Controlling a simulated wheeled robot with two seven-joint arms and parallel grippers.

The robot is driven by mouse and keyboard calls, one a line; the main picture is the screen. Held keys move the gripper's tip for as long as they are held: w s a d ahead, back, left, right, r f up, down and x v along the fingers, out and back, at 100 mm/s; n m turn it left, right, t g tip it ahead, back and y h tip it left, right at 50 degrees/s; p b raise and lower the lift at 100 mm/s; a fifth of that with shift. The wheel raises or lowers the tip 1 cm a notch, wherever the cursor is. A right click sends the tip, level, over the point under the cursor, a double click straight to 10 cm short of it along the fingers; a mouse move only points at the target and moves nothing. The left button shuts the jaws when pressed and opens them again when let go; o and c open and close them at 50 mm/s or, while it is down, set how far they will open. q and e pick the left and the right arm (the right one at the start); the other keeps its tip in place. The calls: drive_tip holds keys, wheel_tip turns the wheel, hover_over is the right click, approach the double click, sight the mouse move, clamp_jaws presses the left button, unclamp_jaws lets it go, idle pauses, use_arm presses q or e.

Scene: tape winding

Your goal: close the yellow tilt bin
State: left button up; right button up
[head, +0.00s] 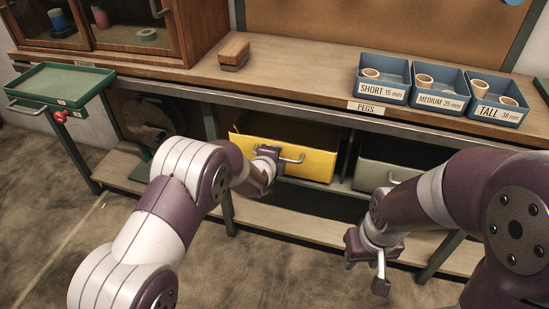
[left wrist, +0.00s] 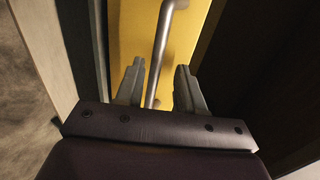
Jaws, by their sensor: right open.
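The yellow tilt bin (head: 318,164) sits under the bench, with a grey bar handle across its front. A dark gap shows above its front edge; I cannot tell exactly how far it is tilted. My left gripper (head: 272,164) is at the left part of the handle and hides some of the bin front. In the left wrist view my left gripper (left wrist: 159,80) has its fingers apart, with the handle (left wrist: 161,48) running between them and the yellow front (left wrist: 133,35) behind. My right gripper (head: 367,274) is open and empty, low in front of the bench.
A grey-green bin (head: 372,176) is right of the yellow one. Blue peg trays (head: 382,94) and a wooden block (head: 234,52) stand on the bench top (head: 290,75). A green tray (head: 62,84) with a red knob juts out at left. A lower shelf (head: 285,222) runs below.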

use_arm(q)
drive_tip(key=p+v, duration=0.4)
drive_tip(key=v, duration=0.8)
drive_tip(key=shift+s, duration=0.3)
drive_tip(key=shift+a+r, duration=0.15)
